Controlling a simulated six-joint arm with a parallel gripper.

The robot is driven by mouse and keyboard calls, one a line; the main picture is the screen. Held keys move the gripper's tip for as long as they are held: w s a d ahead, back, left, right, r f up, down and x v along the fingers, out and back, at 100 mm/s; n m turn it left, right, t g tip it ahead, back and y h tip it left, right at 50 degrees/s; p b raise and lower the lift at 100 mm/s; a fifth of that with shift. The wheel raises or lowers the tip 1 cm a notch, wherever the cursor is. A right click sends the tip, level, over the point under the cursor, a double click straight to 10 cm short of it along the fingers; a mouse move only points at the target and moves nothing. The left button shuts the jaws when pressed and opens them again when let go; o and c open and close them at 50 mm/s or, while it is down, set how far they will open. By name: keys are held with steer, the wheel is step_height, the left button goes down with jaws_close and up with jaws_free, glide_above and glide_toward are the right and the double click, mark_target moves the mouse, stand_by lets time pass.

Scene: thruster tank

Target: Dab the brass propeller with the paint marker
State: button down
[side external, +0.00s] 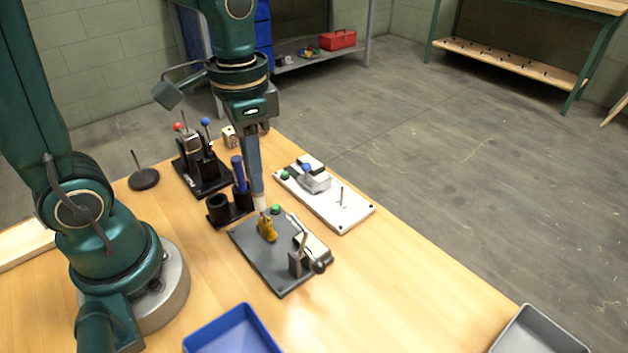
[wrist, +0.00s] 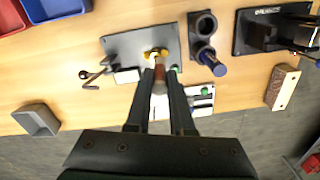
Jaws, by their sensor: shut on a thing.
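My gripper (wrist: 160,88) is shut on the paint marker (wrist: 160,75), a short pale and reddish-brown stick between the fingertips. In the side view, my gripper (side external: 259,194) points down over the dark grey plate (side external: 288,277), with the marker's pale end just below the fingers. The brass propeller (side external: 266,229) stands on that plate directly under the marker. It also shows in the wrist view (wrist: 152,53), partly hidden by the marker. The marker's lower end is at or very close to the propeller; I cannot tell whether they touch.
A black holder (side external: 217,211) beside the plate has an empty cup and a blue stick (side external: 237,172). A lever clamp (side external: 308,261) stands on the grey plate. A white plate (side external: 350,214) lies behind. A blue tray (side external: 232,335) and a grey tray (side external: 538,335) sit in front.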

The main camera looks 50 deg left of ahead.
steer(key=shift+f, duration=0.3)
stand_by(0.5)
steer(key=shift+r, duration=0.15)
stand_by(0.7)
steer(key=shift+r, duration=2.4)
